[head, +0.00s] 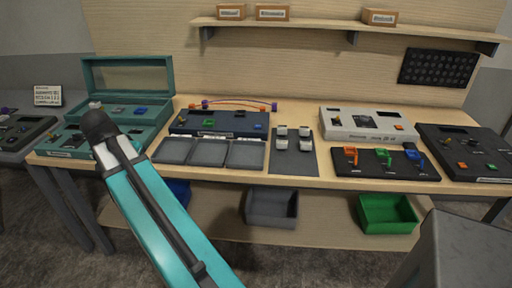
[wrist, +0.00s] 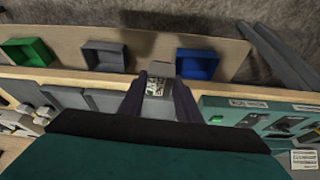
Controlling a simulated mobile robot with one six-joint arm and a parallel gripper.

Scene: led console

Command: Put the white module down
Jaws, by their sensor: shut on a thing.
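My gripper (wrist: 161,82) shows in the wrist view, with its two dark fingers shut on the white module (wrist: 155,88). The module looks like a small pale block with a dark patterned face, and the fingers cover its sides. It hangs over the table's front edge as seen there, between the grey trays (wrist: 103,102) and the teal case (wrist: 236,104). In the head view my arm hides the gripper. The three grey trays (head: 209,153) lie in front of a dark console (head: 220,120), right of the open teal case (head: 150,117).
Below the table are a blue bin (wrist: 197,62), a grey bin (head: 271,208) and a green bin (head: 388,215). Right of the trays, a dark mat (head: 295,165) bears several pale pieces. A light console (head: 345,124) stands farther right. The trays look empty.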

